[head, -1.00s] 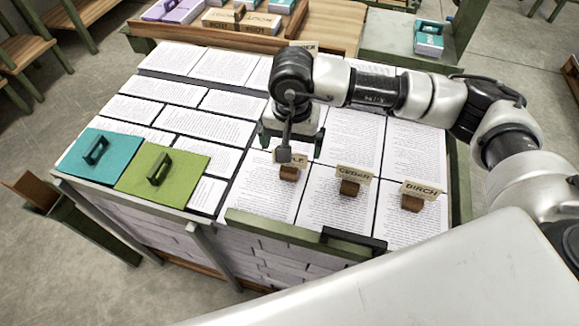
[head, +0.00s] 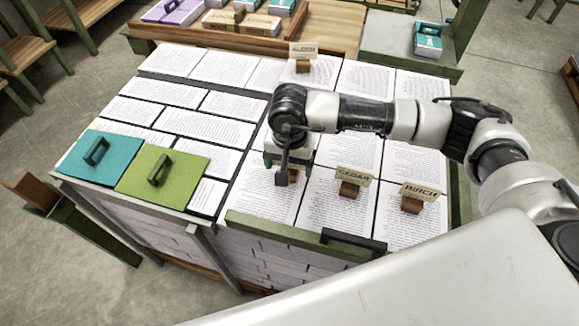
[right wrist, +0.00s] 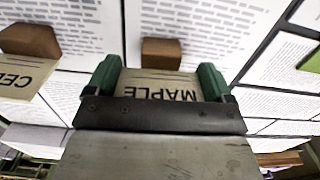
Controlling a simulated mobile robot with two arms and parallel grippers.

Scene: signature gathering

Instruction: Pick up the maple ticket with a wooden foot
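The maple ticket (right wrist: 160,87) is a pale card lettered MAPLE on a small brown wooden foot (right wrist: 161,51). It stands on a printed sheet in the front left column of sheets. My right gripper (right wrist: 158,68) is over it, its two green fingers open on either side of the card. Whether either finger touches the card I cannot tell. In the head view my right gripper (head: 287,166) hides most of the ticket; only part of the foot (head: 293,176) shows. My left gripper is not in view.
The cedar ticket (head: 352,182) and the birch ticket (head: 417,197) stand to the right in the same row. The alder ticket (head: 303,54) stands at the back. Teal (head: 99,153) and green (head: 162,178) handled boards lie front left.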

